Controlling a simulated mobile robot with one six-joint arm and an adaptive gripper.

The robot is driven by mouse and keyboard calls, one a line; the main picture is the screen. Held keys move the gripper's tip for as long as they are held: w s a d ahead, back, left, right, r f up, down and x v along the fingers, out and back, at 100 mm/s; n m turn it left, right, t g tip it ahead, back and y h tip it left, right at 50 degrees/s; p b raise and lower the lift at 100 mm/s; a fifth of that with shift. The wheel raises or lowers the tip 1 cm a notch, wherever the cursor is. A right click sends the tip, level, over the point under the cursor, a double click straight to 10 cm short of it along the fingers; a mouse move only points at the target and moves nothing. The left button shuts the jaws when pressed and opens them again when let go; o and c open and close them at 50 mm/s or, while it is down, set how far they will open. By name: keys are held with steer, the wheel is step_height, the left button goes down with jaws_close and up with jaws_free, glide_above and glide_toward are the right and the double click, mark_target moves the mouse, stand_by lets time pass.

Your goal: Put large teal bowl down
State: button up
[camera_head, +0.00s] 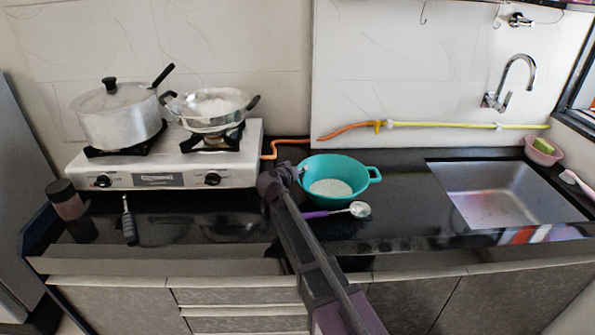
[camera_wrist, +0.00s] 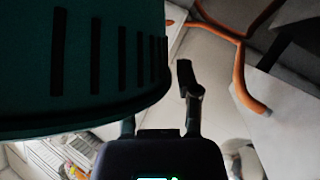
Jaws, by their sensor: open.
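The large teal bowl (camera_head: 355,187) stands upright on the black counter, between the stove and the sink, with something whitish in its bottom. My gripper (camera_head: 284,180) is at its left side, close to the rim. In the wrist view the bowl's dark teal wall (camera_wrist: 75,65), with a row of dark slots, fills the upper left. My gripper (camera_wrist: 162,90) is open there. Its right finger is clear of the bowl, and the tip of its left finger is hidden behind the bowl wall. I cannot tell whether either finger touches the bowl.
A purple-handled spoon (camera_head: 335,212) lies before the bowl. A white stove (camera_head: 165,165) with a lidded pot (camera_head: 118,115) and a pan (camera_head: 210,112) stands left. An orange hose (camera_head: 288,141) runs behind my gripper. The sink (camera_head: 505,192) is right; the counter's front middle is mostly clear.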

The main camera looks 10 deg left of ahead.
steer(key=shift+r, duration=0.15)
steer(key=shift+s+r, duration=0.1)
steer(key=shift+s, duration=0.2)
steer(key=p+v, duration=0.4)
steer(key=v, duration=0.7)
steer(key=shift+s, duration=0.2)
steer(key=shift+a, duration=0.2)
steer(key=shift+d, duration=0.1)
